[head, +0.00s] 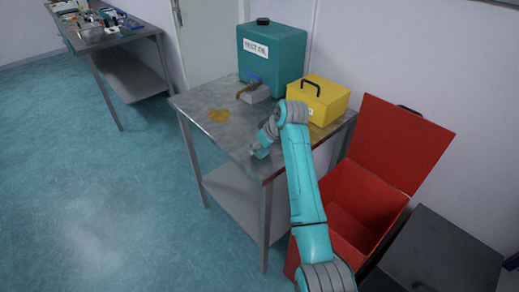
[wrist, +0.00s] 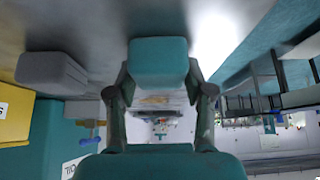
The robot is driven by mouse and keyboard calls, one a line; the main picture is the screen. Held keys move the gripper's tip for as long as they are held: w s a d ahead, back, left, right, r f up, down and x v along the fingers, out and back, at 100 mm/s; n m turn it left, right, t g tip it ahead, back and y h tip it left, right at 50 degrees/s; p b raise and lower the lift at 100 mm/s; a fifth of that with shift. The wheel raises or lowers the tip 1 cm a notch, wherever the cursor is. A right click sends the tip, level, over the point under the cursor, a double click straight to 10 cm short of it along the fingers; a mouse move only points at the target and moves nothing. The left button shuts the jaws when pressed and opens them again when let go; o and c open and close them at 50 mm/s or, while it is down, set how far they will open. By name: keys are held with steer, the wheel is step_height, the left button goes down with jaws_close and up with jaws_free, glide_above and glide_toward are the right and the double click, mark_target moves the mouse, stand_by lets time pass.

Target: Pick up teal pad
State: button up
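The teal pad (wrist: 158,62) is a small block with rounded edges at the upper middle of the wrist view. My gripper (wrist: 160,75) has one finger on each side of it, and both fingertips appear to touch its sides. In the head view my gripper (head: 261,147) is low at the front right part of the metal table (head: 190,100). The pad is hidden there behind my gripper and arm. I cannot tell whether the pad rests on the tabletop or is slightly above it.
A grey block (wrist: 52,72) lies beside the pad in the wrist view. A teal canister (head: 270,60), a yellow box (head: 319,100) and an amber spill (head: 219,115) are on the table. An open red bin (head: 365,205) stands at the right. The floor at left is clear.

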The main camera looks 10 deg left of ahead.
stand_by(0.3)
step_height(320, 180, up, 10)
stand_by(0.5)
